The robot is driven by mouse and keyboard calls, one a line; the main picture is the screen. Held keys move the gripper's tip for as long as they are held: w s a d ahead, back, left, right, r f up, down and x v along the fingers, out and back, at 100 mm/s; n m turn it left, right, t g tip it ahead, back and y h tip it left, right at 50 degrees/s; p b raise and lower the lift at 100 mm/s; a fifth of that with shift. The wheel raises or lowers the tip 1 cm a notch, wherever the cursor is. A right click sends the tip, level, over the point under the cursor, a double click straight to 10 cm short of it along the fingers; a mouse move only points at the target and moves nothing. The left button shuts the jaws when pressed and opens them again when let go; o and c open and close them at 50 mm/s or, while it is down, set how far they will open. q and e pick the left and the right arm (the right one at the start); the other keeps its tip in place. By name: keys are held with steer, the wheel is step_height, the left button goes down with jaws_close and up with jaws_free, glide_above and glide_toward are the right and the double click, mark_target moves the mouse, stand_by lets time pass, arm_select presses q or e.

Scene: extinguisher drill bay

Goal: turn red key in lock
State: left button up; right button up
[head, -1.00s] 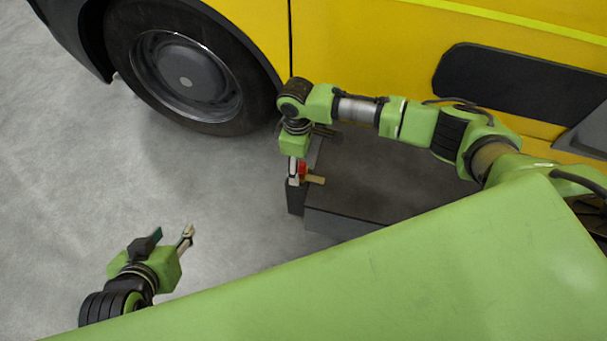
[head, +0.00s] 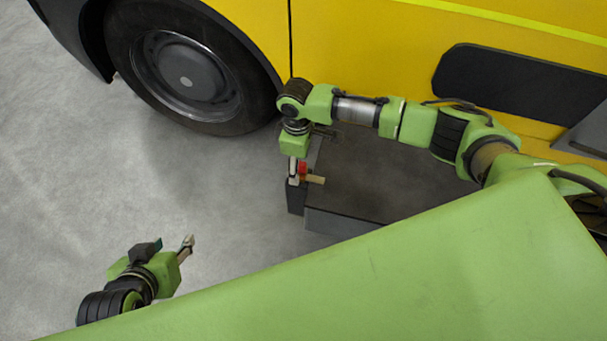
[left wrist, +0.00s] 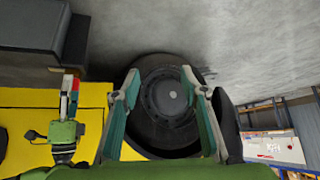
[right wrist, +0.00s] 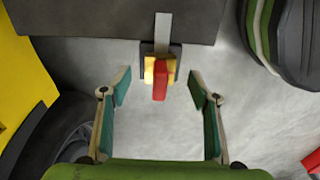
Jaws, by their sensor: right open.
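The red key (right wrist: 160,82) sticks out from a yellow lock (right wrist: 150,68) with a dark plate behind it, at the end of the dark box. In the head view the key (head: 303,168) shows as a small red patch beside a tan piece. My right gripper (right wrist: 159,86) is open, with one finger on each side of the key and visible gaps on both sides. In the head view the right gripper (head: 296,176) points down at the box's left end and partly hides the lock. My left gripper (head: 187,243) is open and empty over the floor, away from the lock.
A dark low box (head: 375,180) stands against the yellow vehicle (head: 370,40). The vehicle's wheel (head: 185,75) is left of my right arm. A grey strip (right wrist: 163,30) runs above the lock. The grey floor between the grippers is clear.

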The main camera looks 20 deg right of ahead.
jaws_close()
steer(key=shift+n+p, duration=0.5)
steer(key=shift+n, duration=0.8)
arm_select(q)
steer(key=s+a+f+g, duration=0.2)
steer(key=s+g, duration=0.1)
steer(key=s, duration=0.3)
steer(key=shift+f+y, duration=0.15)
steer(key=shift+y, duration=0.25)
arm_select(e)
steer(key=shift+n, duration=0.3)
